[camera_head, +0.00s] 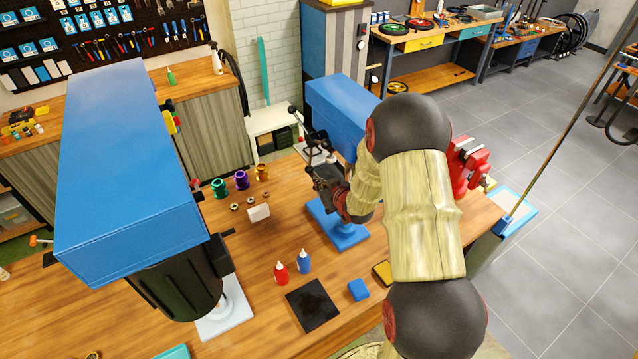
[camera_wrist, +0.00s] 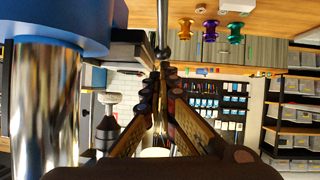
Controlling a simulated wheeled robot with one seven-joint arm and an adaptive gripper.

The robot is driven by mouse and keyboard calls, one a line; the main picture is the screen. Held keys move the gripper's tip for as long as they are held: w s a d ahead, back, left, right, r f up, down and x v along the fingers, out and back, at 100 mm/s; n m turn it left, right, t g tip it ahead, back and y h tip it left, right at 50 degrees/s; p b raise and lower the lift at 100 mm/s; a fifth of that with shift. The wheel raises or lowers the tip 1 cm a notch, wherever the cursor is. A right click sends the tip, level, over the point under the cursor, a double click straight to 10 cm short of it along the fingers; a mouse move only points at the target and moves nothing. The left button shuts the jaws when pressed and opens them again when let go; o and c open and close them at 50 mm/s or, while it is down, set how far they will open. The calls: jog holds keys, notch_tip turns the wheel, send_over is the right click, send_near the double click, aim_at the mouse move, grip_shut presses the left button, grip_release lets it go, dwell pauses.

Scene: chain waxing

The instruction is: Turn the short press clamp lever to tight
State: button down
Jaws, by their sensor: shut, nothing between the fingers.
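The shorter blue press (camera_head: 342,112) stands on the bench on a blue base (camera_head: 338,232), partly hidden by my arm. A dark lever with a black knob (camera_head: 293,110) sticks out at its left. In the wrist view, a thin metal lever with a rounded end (camera_wrist: 162,25) hangs from the top edge, right by my fingertips; I cannot tell if they touch it or if it is the clamp lever. My gripper (camera_wrist: 165,72) is shut and empty. The clamp's setting cannot be read.
A larger blue press (camera_head: 125,170) fills the left. A chrome column (camera_wrist: 45,105) is close at left in the wrist view. Red bottle (camera_head: 281,273), blue bottle (camera_head: 304,262), black mat (camera_head: 314,304) and coloured spools (camera_head: 241,180) lie on the bench. A red vise (camera_head: 468,165) is at right.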

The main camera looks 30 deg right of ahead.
jog(key=shift+w, duration=0.1)
jog(key=shift+w+g+p, duration=0.1)
jog(key=shift+g+p, duration=0.2)
jog(key=shift+w+f, duration=0.1)
jog(key=shift+f, duration=0.05)
